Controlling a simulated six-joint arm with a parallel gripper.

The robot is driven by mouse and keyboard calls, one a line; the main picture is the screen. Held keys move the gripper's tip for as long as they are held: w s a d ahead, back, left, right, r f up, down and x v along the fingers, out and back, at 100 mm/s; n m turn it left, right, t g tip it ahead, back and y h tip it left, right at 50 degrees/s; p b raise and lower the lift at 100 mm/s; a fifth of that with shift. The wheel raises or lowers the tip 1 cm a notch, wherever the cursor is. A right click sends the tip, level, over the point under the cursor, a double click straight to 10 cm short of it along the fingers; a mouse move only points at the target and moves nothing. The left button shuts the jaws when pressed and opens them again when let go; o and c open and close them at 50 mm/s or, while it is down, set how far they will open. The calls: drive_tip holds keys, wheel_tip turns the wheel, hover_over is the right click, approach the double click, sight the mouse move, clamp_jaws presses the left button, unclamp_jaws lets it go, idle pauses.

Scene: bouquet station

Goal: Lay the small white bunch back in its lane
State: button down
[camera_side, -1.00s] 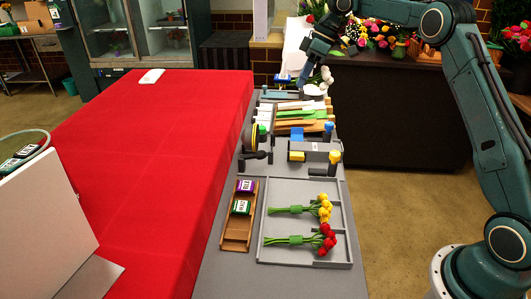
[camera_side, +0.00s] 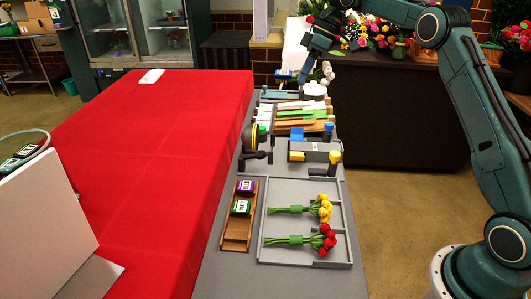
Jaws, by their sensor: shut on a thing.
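The small white bunch (camera_side: 326,71) is at the far end of the grey bench, its white heads pointing right. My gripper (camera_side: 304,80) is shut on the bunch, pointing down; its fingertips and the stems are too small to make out. The grey lane tray (camera_side: 262,253) lies at the near end of the bench, far from my gripper. A yellow bunch (camera_side: 323,207) lies in its middle lane and a red bunch (camera_side: 327,238) in its nearest lane. The farthest lane (camera_side: 300,189) is empty.
Between my gripper and the tray stand wrap sheets (camera_side: 300,115), a grey block with a yellow end (camera_side: 315,151) and a black-handled dispenser (camera_side: 249,138). A wooden holder (camera_side: 237,232) with purple and green labelled spools lies left of the tray. The red-covered table (camera_side: 165,160) is mostly clear.

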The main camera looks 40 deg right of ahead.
drive_tip(key=shift+a, duration=0.25)
drive_tip(key=s+a+f, duration=0.3)
drive_tip(key=a+f, duration=0.4)
drive_tip(key=a, duration=0.2)
drive_tip(key=s+a+f, duration=0.1)
drive_tip(key=s+f, duration=0.6)
drive_tip(key=s, duration=0.1)
drive_tip(key=shift+s+a+f, duration=0.2)
drive_tip(key=shift+a+f, duration=0.1)
drive_tip(key=shift+f, duration=0.05)
drive_tip(key=shift+f, duration=0.2)
drive_tip(key=shift+f, duration=3.9)
drive_tip(key=shift+f, duration=0.3)
